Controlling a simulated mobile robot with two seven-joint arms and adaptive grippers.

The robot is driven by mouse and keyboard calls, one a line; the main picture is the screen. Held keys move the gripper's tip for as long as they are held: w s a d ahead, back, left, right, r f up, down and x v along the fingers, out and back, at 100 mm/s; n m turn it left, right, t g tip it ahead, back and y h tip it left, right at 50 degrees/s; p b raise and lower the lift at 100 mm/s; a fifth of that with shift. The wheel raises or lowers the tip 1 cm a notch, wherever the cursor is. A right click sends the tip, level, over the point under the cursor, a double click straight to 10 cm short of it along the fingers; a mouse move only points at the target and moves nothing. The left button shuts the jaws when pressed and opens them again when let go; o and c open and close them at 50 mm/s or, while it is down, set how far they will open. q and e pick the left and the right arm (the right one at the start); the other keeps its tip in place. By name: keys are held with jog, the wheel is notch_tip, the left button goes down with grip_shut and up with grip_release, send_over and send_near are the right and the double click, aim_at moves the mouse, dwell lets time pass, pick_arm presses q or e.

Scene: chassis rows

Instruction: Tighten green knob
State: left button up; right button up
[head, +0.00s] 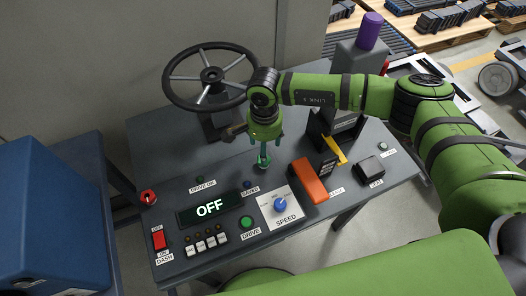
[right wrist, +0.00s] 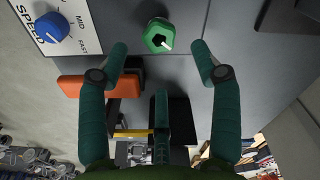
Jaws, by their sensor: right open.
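My right gripper (right wrist: 160,50) is open and points down over the knob. Its teal fingers are spread to either side of the knob, with a third finger below it in the wrist view, and nothing is between them. In the head view the gripper (head: 264,147) hangs just above the knob. My left gripper is not in view.
The console (head: 160,176) also carries a steering wheel (head: 211,75), a blue speed dial (head: 280,204), an orange lever (head: 308,182), a green drive button (head: 247,222) and an OFF display (head: 209,208). A purple cylinder (head: 369,30) stands behind. A blue cabinet (head: 40,210) is at left.

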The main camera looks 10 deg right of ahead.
notch_tip(320, 180, down, 5)
jog(key=shift+p, duration=0.8)
jog(key=shift+a+f, duration=0.1)
jog(key=shift+f, duration=0.35)
jog(key=shift+c, duration=1.2)
jog(key=c, duration=0.9)
